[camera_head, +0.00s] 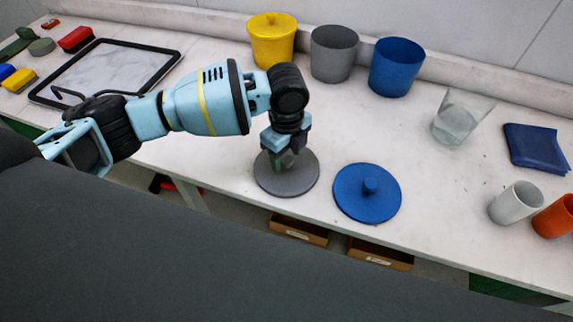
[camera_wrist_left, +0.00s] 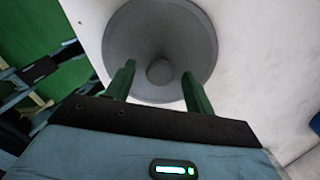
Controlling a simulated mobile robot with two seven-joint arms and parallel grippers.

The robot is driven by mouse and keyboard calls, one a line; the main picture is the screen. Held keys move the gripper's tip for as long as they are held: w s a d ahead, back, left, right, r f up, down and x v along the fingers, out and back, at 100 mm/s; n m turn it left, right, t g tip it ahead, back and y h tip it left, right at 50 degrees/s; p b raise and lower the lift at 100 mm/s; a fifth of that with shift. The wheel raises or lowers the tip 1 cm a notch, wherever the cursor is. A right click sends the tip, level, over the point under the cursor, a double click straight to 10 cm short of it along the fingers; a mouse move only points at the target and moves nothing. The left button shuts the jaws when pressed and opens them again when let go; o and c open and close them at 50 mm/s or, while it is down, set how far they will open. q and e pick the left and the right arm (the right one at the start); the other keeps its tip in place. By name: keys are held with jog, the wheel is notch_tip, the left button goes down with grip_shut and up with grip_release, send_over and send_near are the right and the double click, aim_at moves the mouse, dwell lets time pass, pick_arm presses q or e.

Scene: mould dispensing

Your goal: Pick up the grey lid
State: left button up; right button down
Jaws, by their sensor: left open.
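The grey lid (camera_head: 306,181) is a round disc lying on the white table near its front edge. In the left wrist view the grey lid (camera_wrist_left: 126,38) shows its round knob (camera_wrist_left: 160,71) at the middle. My left gripper (camera_head: 286,163) is over the lid, pointing down. In the left wrist view the green fingers of my left gripper (camera_wrist_left: 158,80) are open, one on each side of the knob. I cannot tell whether they touch the lid. My right gripper is not in view.
A blue lid (camera_head: 352,200) lies right of the grey lid. A yellow lidded pot (camera_head: 273,45), a grey pot (camera_head: 333,57) and a blue pot (camera_head: 396,70) stand behind. A clear beaker (camera_head: 453,125), white cup (camera_head: 515,205) and orange cup (camera_head: 555,218) stand at right.

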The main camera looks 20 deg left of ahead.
pick_arm(q)
jog(key=shift+f, duration=0.6)
jog(key=c, duration=1)
jog(key=shift+r, duration=0.2)
